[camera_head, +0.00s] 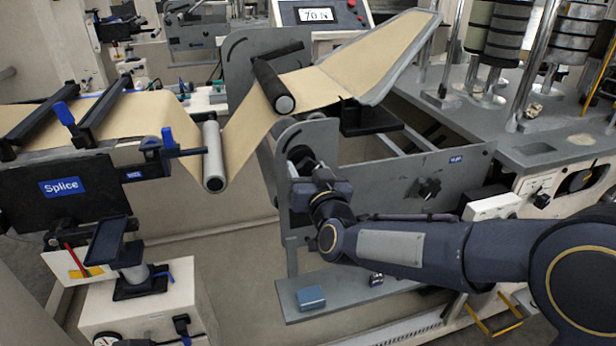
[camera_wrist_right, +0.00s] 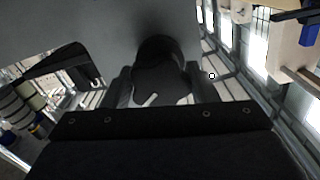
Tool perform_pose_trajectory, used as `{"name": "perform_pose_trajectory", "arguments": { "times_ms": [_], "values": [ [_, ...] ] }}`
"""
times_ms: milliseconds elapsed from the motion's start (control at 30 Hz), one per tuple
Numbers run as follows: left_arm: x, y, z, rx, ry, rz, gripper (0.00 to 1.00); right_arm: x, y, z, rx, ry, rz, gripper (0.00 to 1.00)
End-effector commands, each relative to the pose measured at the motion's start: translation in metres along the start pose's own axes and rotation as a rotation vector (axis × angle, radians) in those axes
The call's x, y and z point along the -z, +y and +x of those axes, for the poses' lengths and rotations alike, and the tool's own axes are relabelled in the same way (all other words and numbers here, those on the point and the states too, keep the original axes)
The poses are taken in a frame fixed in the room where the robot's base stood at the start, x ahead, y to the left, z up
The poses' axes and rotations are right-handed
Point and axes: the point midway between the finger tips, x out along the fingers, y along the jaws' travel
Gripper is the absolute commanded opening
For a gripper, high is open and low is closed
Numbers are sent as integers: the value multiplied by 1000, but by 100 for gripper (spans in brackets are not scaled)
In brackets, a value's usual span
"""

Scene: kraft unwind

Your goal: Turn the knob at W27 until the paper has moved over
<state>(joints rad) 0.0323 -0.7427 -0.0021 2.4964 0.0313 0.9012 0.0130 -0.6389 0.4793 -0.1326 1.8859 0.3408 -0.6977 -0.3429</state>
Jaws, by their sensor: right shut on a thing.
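A dark round knob (camera_head: 301,153) sits on the grey side plate (camera_head: 375,165) of the unwind frame. My right gripper (camera_head: 303,172) reaches it from the right and is shut on it. In the right wrist view the black knob (camera_wrist_right: 160,82) lies between the two fingers, with a short pale mark on its face. The brown paper (camera_head: 165,120) runs from the left, around a grey roller (camera_head: 212,160), up past a black roller (camera_head: 272,83) and onto a sloped plate at the right. My left gripper is out of view.
A star-shaped black knob (camera_head: 430,188) and a small blue label (camera_head: 456,160), too small to read, are on the same plate. A blue box (camera_head: 311,297) lies on the low shelf (camera_head: 345,291). The Splice station (camera_head: 62,187) stands at the left. A display (camera_head: 318,14) is at the back.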

Motion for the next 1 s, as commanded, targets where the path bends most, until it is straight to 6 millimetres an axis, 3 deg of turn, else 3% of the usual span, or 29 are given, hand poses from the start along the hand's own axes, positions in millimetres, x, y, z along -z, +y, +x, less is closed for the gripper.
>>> {"name": "perform_pose_trajectory", "arguments": {
  "times_ms": [367, 1000],
  "values": [
    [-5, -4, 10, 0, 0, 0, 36, -2, 0, 0, 0, -2, 99, 30],
    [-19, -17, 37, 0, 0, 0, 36, -3, 1, 0, 0, 0, 431, 30]
  ]
}}
